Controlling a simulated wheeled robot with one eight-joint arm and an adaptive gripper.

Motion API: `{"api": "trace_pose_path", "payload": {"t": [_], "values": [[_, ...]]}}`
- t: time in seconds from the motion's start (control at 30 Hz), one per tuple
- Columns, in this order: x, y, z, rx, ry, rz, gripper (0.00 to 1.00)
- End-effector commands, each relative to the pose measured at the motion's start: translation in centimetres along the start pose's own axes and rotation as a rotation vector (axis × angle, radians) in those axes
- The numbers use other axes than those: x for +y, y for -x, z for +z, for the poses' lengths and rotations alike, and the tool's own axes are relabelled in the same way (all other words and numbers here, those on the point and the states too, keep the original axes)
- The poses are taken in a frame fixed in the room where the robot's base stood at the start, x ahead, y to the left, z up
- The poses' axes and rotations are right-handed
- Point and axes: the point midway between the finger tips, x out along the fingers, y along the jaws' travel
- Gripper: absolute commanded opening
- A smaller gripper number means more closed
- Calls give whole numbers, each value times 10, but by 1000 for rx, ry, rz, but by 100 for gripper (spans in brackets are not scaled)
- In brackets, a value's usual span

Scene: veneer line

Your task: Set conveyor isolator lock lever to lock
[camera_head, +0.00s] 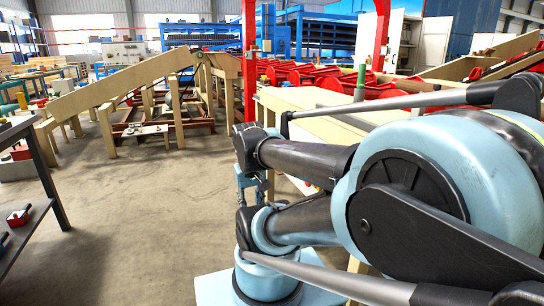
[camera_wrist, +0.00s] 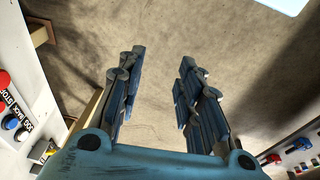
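My gripper (camera_wrist: 162,60) is open in the wrist view, its two blue jointed fingers apart with only bare concrete floor showing between them. In the head view part of my gripper (camera_head: 252,184) shows beyond my arm, mostly hidden by it. A control panel (camera_wrist: 28,95) with a red STOP button, blue buttons and small labels runs along the left edge of the wrist view. Another panel (camera_wrist: 300,150) with red, blue and dark controls is cut off at the lower right. I cannot make out the isolator lock lever on either one. My gripper touches neither panel.
A dark metal shelf rack (camera_head: 40,170) with small red-and-black items stands at the left. A tan conveyor frame (camera_head: 130,88) stands ahead, with red machinery (camera_head: 310,75) behind a red post (camera_head: 249,60). Open concrete floor (camera_head: 150,220) lies between rack and arm.

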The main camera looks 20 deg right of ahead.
Motion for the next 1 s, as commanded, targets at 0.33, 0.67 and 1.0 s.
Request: {"api": "trace_pose_path", "payload": {"t": [0.33, 0.67, 1.0], "values": [[45, 26, -72, -41, 62, 200, 33], [86, 37, -150, -79, 106, 400, 33], [118, 34, -235, -110, 143, 608, 33]]}}
